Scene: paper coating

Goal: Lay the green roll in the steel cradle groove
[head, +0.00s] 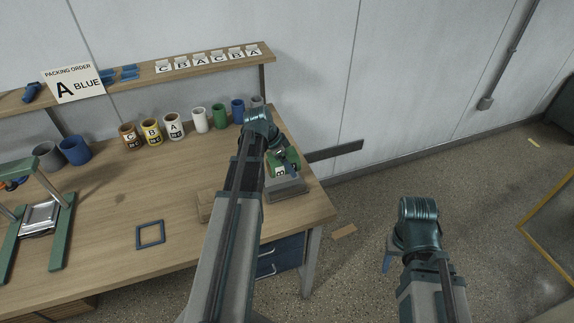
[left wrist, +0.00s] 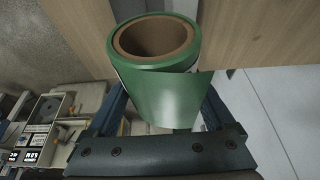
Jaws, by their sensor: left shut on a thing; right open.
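The green roll (left wrist: 165,85), with a brown cardboard core, is between the fingers of my left gripper (left wrist: 163,105) in the left wrist view, its loose edge hanging down. In the head view the left gripper (head: 281,154) is over the right end of the table, and green shows there, partly hidden by the arm. A silver metal piece (head: 40,217), which looks like the steel cradle, lies between the green legs of a stand at the far left of the table; its groove is not clear. My right gripper (head: 387,263) is open and empty, off the table's right side.
A grey box (head: 288,190) stands at the table's right end beneath the left gripper. A blue square frame (head: 150,234) lies on the table (head: 110,205). Several cups and cans (head: 173,126) line the back below a shelf (head: 195,68). The middle of the table is mostly clear.

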